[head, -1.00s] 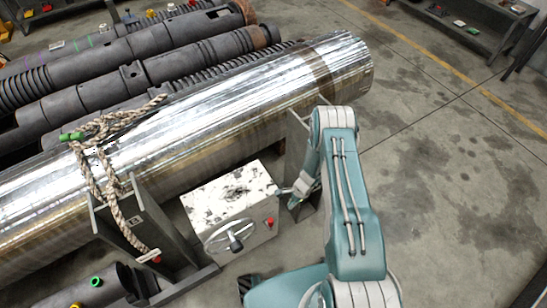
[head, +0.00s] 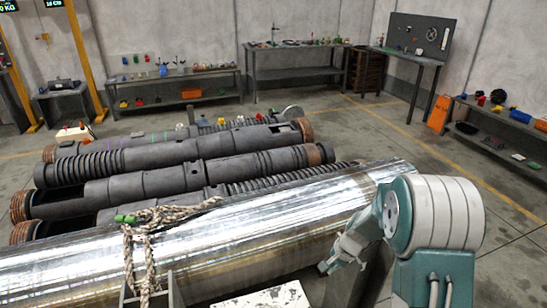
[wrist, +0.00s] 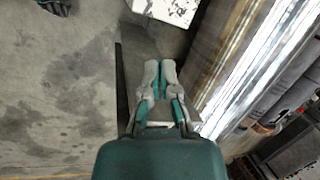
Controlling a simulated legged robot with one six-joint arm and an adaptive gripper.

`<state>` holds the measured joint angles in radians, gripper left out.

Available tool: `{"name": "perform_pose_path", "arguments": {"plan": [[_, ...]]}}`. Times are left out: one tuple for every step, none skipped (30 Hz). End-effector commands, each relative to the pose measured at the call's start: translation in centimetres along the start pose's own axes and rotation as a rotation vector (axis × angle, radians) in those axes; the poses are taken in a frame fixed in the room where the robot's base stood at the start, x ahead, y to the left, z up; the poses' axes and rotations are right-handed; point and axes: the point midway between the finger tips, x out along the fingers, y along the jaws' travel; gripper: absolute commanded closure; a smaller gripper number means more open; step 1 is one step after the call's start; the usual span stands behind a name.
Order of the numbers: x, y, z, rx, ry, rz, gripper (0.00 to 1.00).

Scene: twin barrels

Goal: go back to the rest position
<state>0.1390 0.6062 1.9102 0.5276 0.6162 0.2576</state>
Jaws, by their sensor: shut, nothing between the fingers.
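My gripper (wrist: 160,68) points away from the wrist camera, its two fingers close together with nothing held. In the head view the gripper (head: 329,266) is small, at the near side of the shiny metal barrel (head: 250,232). The barrel also runs along the right of the wrist view (wrist: 245,75). I cannot tell the exact gap between gripper and barrel.
A worn white box (head: 278,297) shows at the bottom edge, also at the top of the wrist view (wrist: 170,10). A rope (head: 150,222) is draped over the barrel. Dark pipes (head: 150,183) lie behind. Benches (head: 300,72) line the far wall.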

Motion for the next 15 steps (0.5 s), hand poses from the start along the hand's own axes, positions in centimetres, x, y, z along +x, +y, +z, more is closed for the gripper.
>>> {"name": "perform_pose_path", "arguments": {"plan": [[-2.2,-0.5,0.7,-0.041,0.019,-0.008,1.0],[-3.2,-0.6,1.2,-0.066,0.026,-0.009,1.0],[-4.6,-0.8,1.8,-0.097,0.036,-0.011,1.0],[-5.6,-0.9,2.3,-0.12,0.044,-0.011,1.0],[-6.6,-1.0,2.8,-0.143,0.053,-0.013,1.0],[-7.9,-1.0,3.5,-0.175,0.064,-0.013,1.0],[-8.9,-1.1,4.0,-0.199,0.073,-0.014,1.0],[-9.8,-1.0,4.5,-0.221,0.081,-0.014,1.0],[-11.1,-1.0,5.2,-0.251,0.095,-0.014,1.0],[-12.0,-0.9,5.8,-0.272,0.104,-0.014,1.0],[-12.9,-0.8,6.3,-0.295,0.113,-0.013,1.0],[-14.0,-0.6,7.1,-0.325,0.125,-0.011,1.0],[-14.8,-0.5,7.7,-0.347,0.136,-0.01,1.0],[-15.6,-0.3,8.2,-0.369,0.146,-0.009,1.0],[-16.6,-0.1,9.0,-0.397,0.159,-0.007,1.0]]}}
